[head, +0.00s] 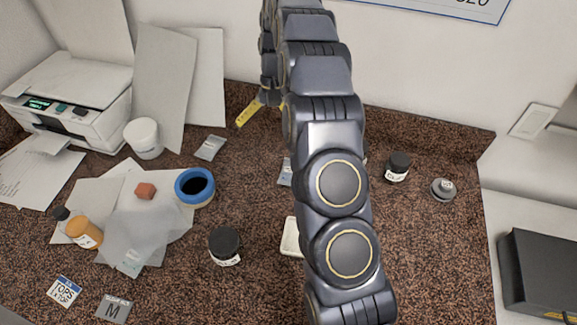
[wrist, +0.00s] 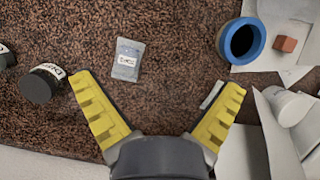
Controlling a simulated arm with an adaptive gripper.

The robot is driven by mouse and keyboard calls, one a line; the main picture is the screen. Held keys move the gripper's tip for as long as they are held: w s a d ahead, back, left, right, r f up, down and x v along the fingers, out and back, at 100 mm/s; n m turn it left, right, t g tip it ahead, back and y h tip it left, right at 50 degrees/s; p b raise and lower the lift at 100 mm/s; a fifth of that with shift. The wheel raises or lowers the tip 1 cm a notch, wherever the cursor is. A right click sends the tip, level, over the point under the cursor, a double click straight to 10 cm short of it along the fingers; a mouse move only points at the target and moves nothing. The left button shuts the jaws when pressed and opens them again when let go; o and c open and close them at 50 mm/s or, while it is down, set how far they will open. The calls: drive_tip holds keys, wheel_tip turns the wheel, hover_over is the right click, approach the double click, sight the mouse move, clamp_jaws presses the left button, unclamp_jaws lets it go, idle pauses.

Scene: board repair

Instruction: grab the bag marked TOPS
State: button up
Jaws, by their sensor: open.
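The bag marked TOPS (head: 64,291) is a small flat packet with a blue and white label. It lies on the counter at the lower left of the head view and is not in the wrist view. My gripper (head: 258,110) is far from it, near the back wall, partly hidden by my arm. In the wrist view my gripper (wrist: 158,82) has its yellow fingers spread wide with nothing between them. A grey bag (wrist: 128,59) lies on the counter ahead of the fingers; its label is too small to read. My arm partly covers that bag in the head view (head: 285,172).
A grey bag marked M (head: 114,308) lies right of the TOPS bag. An orange-brown jar (head: 85,233), papers and a blue ring-shaped container (head: 194,187) stand behind. A black jar (head: 225,245) stands mid-counter. Another grey bag (head: 210,147) lies near the back.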

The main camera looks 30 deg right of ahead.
drive_tip(key=d+f, duration=0.2)
drive_tip(key=f, duration=0.1)
drive_tip(key=w+d+f+m, duration=0.1)
drive_tip(key=d+f, duration=0.2)
drive_tip(key=f, duration=0.1)
drive_tip(key=w+d+f+m, duration=0.1)
drive_tip(key=d+f, duration=0.1)
drive_tip(key=f, duration=0.2)
drive_tip(key=shift+w+d, duration=0.15)
drive_tip(key=shift+d, duration=0.1)
drive_tip(key=shift+d+f, duration=0.2)
drive_tip(key=shift+f, duration=0.15)
drive_tip(key=shift+x, duration=3.9)
drive_tip(key=shift+a, duration=0.1)
drive_tip(key=c, duration=1.2)
